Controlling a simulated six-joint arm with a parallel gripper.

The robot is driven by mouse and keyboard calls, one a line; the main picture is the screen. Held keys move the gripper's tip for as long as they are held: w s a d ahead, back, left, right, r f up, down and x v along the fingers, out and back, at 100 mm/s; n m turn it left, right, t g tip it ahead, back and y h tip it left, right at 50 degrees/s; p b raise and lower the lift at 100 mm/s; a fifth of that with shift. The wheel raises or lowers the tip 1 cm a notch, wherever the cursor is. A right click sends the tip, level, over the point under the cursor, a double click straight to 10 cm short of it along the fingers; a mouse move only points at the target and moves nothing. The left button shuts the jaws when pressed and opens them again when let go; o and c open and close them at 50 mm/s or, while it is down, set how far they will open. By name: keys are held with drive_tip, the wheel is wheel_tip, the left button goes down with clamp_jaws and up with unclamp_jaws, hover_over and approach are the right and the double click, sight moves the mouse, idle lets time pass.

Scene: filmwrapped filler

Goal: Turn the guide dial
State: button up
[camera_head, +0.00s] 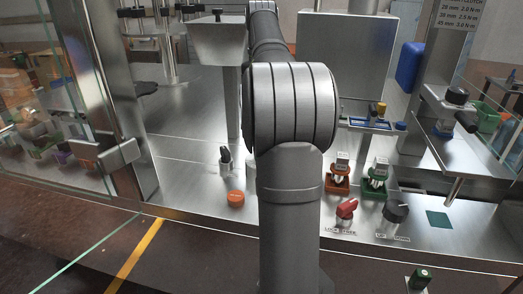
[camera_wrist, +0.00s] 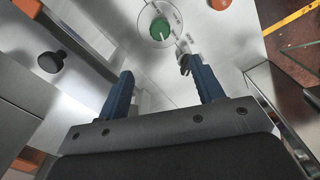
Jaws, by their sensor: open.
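A green round dial (camera_wrist: 160,28) with a light pointer line sits in a pale ring with markings, at the top middle of the wrist view. I take it for the guide dial; I do not make it out in the head view, where my arm covers the middle of the bench. My gripper (camera_wrist: 160,66) is open, with two blue fingers spread. The dial appears beyond the fingertips, apart from them, roughly in line with the gap. Nothing is held between the fingers. The head view does not show the gripper; my arm hides it.
A black knob (camera_wrist: 50,61) is at left. The bench holds an orange disc (camera_head: 236,199), a red knob (camera_head: 347,209) and a black dial (camera_head: 396,214). Glass panels (camera_head: 50,100) stand left. Bench right of the disc is partly hidden.

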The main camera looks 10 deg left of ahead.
wheel_tip(320, 180, down, 17)
idle(0.4)
drive_tip(key=c, duration=1)
drive_tip(key=shift+o, duration=0.2)
